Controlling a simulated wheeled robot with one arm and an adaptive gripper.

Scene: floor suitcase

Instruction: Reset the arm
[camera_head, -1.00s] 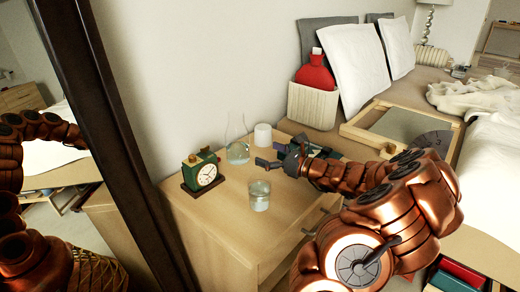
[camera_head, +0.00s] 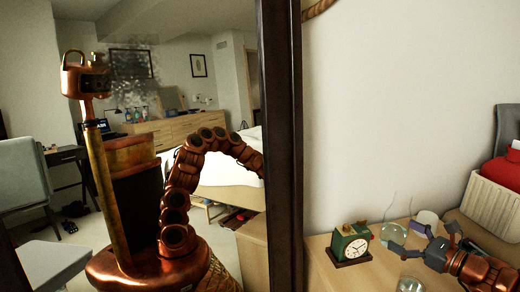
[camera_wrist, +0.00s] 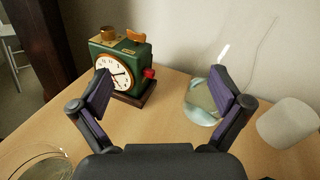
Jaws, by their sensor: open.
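My gripper (camera_head: 420,238) is at the lower right of the head view, over the nightstand (camera_head: 322,272). In the wrist view its two dark fingers with purple pads (camera_wrist: 160,88) are spread apart with nothing between them. My arm runs off the right edge of the head view. A green clock with a white face (camera_head: 350,243) stands on the nightstand left of the gripper. It also shows beyond the left finger in the wrist view (camera_wrist: 118,70).
Beside the gripper stand a glass flask (camera_wrist: 200,108), a white cup or candle (camera_wrist: 287,122) and a drinking glass (camera_head: 410,285). A dark-framed mirror (camera_head: 280,150) stands left of the nightstand and reflects my body and the room.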

